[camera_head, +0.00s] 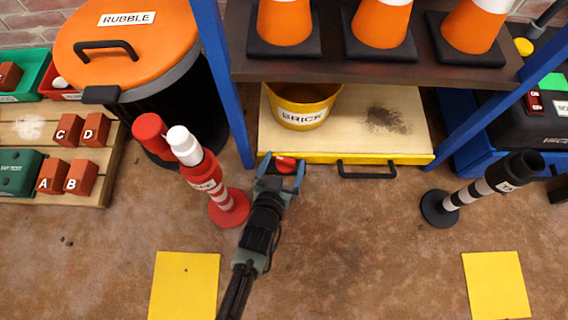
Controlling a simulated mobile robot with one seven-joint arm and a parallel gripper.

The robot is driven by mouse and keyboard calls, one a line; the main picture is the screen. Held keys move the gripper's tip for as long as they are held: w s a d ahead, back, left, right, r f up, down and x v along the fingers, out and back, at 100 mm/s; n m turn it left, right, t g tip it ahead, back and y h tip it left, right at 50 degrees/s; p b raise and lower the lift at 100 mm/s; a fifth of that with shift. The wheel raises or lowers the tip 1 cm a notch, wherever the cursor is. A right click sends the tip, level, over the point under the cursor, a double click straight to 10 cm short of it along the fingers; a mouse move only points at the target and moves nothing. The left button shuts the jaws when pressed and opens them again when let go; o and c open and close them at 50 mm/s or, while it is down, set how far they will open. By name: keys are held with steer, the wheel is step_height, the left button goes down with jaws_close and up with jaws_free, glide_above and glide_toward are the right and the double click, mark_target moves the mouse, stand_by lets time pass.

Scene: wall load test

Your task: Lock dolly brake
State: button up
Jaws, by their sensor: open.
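The dolly (350,130) is a low wooden platform with a yellow front edge and a black handle (366,168), under the shelf. A small red part (286,163), likely its brake, shows at the front edge, left of the handle. My gripper (283,167) is open, with one finger on each side of the red part in this view. I cannot tell whether the fingers touch it. The lower side of the red part is hidden by my gripper.
A yellow bucket labelled BRICK (301,103) stands on the dolly. A red-and-white post (212,185) stands close left of my gripper, and a black-and-white post (470,195) at right. Yellow floor squares (184,287) (496,286) lie in front.

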steer(key=c, duration=1.4)
steer(key=shift+s+f+n+y+p, duration=0.1)
steer(key=shift+s+n+y+p, duration=0.25)
steer(key=shift+p, duration=0.6)
steer(key=shift+n+y+p, duration=0.25)
steer(key=shift+y+p, duration=0.05)
steer(key=shift+y, duration=0.05)
steer(key=shift+o, duration=0.2)
steer(key=shift+d+f+n+y+p, duration=0.15)
steer(key=shift+n+y+p, duration=0.25)
steer(key=shift+p, duration=0.65)
steer(key=shift+w+d+n+y+p, duration=0.15)
steer(key=shift+n+y+p, duration=0.25)
steer(key=shift+p, duration=0.7)
steer(key=shift+w+r+p, duration=0.2)
steer(key=shift+p, duration=0.15)
steer(key=o, duration=1.4)
steer(key=shift+c, duration=0.2)
